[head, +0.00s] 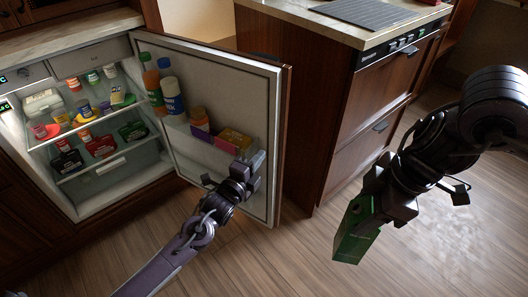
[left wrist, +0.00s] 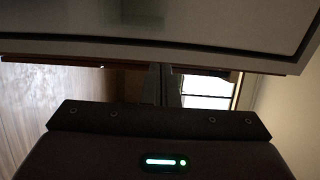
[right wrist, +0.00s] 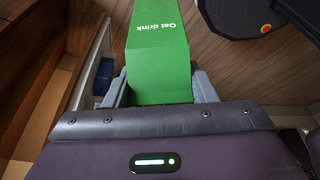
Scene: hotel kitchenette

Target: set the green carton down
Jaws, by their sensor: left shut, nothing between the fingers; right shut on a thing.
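The green carton (head: 357,232) is in my right gripper (head: 380,205), held in the air over the floor at the right of the head view. In the right wrist view the carton (right wrist: 158,60) reads "Oat drink" and sits between the two fingers of the right gripper (right wrist: 160,88). My left gripper (head: 252,165) is shut and empty, close to the inner side of the open fridge door, near its lower edge. In the left wrist view the shut fingers (left wrist: 162,85) show below the pale door panel (left wrist: 200,30). Whether the left fingers touch the door cannot be told.
The open fridge (head: 75,120) has shelves full of jars, packs and tubs. Its door (head: 245,90) carries bottles and small boxes in racks. A wooden cabinet (head: 330,110) with a counter (head: 370,38) stands behind. The wooden floor (head: 300,265) is clear.

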